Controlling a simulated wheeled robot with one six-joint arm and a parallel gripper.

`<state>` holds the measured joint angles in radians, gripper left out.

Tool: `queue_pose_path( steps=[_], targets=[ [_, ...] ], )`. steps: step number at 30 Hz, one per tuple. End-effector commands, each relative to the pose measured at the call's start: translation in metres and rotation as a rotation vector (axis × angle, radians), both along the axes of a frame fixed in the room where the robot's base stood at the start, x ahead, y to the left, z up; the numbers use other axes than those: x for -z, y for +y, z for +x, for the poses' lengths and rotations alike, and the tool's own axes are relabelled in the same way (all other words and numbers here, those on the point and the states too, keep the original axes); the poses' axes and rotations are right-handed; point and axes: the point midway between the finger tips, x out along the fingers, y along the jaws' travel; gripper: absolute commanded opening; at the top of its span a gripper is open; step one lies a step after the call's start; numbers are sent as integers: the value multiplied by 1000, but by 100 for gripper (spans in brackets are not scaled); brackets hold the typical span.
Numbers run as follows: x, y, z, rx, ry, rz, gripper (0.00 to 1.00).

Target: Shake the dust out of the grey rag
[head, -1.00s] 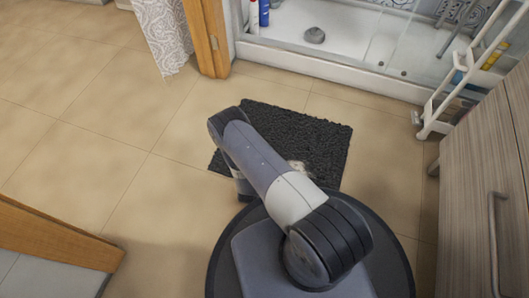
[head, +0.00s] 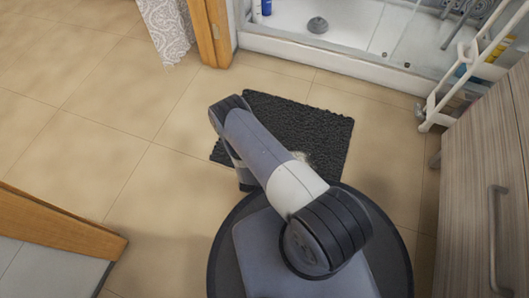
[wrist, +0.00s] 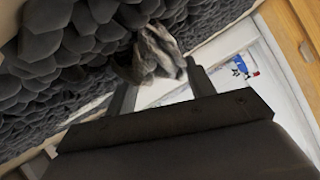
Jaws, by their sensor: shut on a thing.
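The grey rag (wrist: 157,52), crumpled and bunched, shows in the wrist view between the two fingers of my gripper (wrist: 160,76). My gripper is shut on it. The dark, pebbly mat (wrist: 55,50) fills the upper left behind the rag; I cannot tell how far the rag is from it. In the head view my arm hides the gripper, and I cannot make out the rag there. A pale patch (head: 301,157) shows on the mat (head: 315,125) beside my arm; it looks like dust, but is too small to be sure.
A shower tray (head: 340,45) with a low wall lies beyond the mat, holding a blue bottle (head: 266,7). A wooden cabinet (head: 485,170) and white rack (head: 440,105) stand at the right. A patterned curtain (head: 168,30) hangs by a doorframe. Tiled floor at left is clear.

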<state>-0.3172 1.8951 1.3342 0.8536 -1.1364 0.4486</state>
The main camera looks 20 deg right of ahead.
Motion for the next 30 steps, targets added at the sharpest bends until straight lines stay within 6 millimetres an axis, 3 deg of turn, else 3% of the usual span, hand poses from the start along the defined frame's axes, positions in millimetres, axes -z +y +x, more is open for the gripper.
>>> queue_pose_path(
  steps=[12,30],
  targets=[
    [-81,0,1,0,-2,0,30],
    [-152,0,0,1,-1,0,30]
  ],
)
